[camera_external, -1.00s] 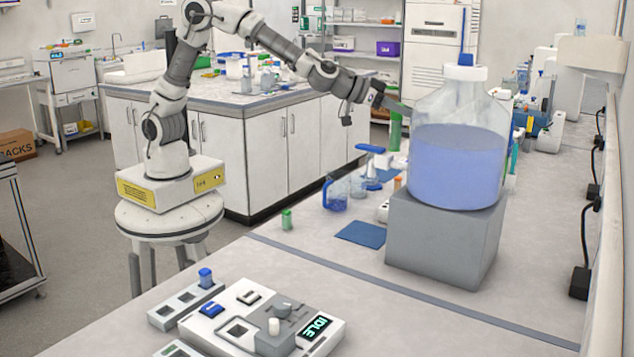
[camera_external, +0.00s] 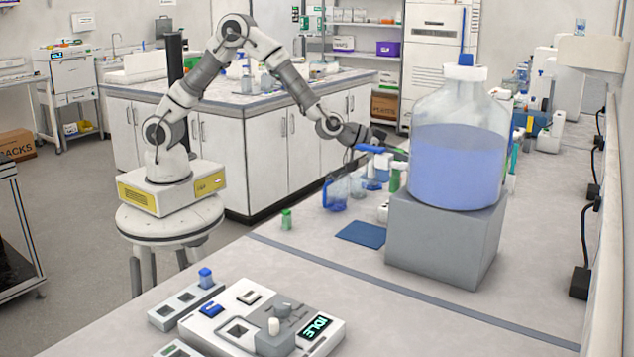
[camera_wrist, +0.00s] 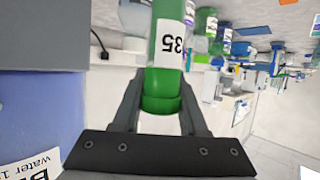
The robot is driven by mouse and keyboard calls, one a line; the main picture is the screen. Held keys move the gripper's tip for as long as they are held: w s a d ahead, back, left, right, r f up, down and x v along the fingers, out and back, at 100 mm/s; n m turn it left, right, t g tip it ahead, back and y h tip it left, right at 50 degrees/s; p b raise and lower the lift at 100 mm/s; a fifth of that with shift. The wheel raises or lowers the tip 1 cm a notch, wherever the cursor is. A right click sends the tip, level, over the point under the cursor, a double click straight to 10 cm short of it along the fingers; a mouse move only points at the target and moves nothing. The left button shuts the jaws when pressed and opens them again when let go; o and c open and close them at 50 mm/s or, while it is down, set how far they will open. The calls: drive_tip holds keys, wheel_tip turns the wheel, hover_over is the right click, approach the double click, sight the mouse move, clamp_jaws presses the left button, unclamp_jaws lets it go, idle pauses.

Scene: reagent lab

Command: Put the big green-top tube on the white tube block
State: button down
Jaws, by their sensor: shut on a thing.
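In the external view the tube (camera_external: 396,178) hangs upright below my gripper (camera_external: 398,150), just left of the large bottle. A small white piece (camera_external: 383,213) shows at the grey block's left edge and may be the white tube block; most of it is hidden. I cannot tell whether the tube touches it.
The large bottle of blue liquid (camera_external: 457,165) stands on a grey block (camera_external: 440,240), close to my gripper's right. A blue beaker (camera_external: 336,194) and a blue mat (camera_external: 361,234) lie left. A small green-capped vial (camera_external: 286,219) stands alone. The front bench holds an instrument (camera_external: 262,315).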

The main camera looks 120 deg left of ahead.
drive_tip(key=shift+f, duration=1.65)
drive_tip(key=shift+f+b, duration=0.2)
drive_tip(key=shift+b, duration=0.1)
drive_tip(key=shift+c, duration=2.2)
unclamp_jaws()
drive_tip(key=shift+r, duration=0.1)
drive_tip(key=v, duration=1.2)
